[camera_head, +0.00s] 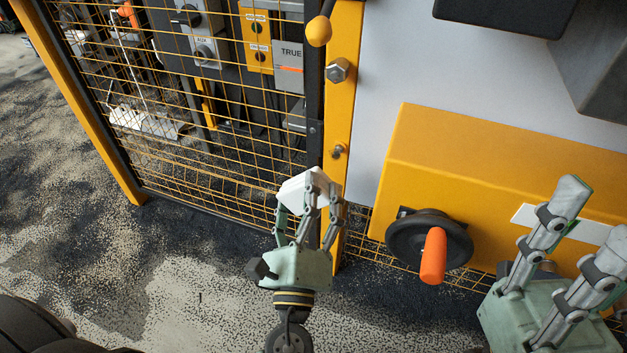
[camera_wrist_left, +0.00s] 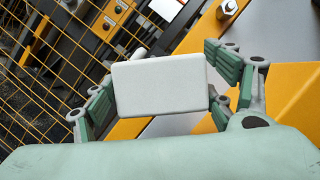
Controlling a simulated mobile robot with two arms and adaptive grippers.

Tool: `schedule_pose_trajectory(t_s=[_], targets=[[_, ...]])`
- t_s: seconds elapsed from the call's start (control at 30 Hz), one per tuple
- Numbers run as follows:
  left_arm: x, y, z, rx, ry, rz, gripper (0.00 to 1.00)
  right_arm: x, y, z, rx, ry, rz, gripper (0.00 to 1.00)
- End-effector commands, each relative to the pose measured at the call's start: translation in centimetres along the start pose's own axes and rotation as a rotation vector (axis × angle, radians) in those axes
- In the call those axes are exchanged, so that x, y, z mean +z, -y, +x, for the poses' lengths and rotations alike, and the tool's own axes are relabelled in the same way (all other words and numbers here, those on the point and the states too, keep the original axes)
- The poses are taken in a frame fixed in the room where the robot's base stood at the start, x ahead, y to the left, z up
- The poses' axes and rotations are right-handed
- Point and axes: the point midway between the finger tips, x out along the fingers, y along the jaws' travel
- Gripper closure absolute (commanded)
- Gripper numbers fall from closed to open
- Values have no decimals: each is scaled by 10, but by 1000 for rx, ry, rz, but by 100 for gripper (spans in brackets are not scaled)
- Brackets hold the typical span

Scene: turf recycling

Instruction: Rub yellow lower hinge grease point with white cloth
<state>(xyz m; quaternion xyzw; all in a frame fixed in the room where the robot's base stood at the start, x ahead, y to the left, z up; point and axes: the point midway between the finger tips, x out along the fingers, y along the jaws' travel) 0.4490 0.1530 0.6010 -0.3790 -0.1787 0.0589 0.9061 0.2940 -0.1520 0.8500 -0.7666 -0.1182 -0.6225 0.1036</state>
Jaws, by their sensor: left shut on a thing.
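My left gripper (camera_head: 312,200) is shut on a white cloth (camera_head: 306,186), which looks like a flat, stiff block. The cloth also shows between the finger pads in the left wrist view (camera_wrist_left: 160,88). It is held up in front of the lower part of the yellow hinge post (camera_head: 343,110). A small brassy fitting, which looks like the lower hinge grease point (camera_head: 338,152), sticks out of the post just above and right of the cloth. I cannot tell whether they touch. My right gripper (camera_head: 598,225) is open and empty at the lower right, partly out of view.
A yellow wire mesh fence (camera_head: 215,150) stands left of the post, with control boxes behind it. A yellow housing (camera_head: 470,170) and a black handwheel with an orange handle (camera_head: 433,256) are at the right. A hex bolt (camera_head: 338,71) protrudes higher on the post.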

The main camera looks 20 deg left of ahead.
Motion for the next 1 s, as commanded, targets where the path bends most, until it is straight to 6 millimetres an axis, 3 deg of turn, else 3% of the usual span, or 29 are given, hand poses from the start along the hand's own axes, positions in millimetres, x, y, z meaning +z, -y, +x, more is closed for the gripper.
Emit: schedule_pose_trajectory(t_s=[0.53, 1.0], targets=[[-22, 0, 54, 0, 3, -1, 43, -1, 0, 5, 0, 0, 0, 60], [-27, 0, 65, 1, 1, 0, 43, -1, 0, 6, 0, 0, 0, 60]])
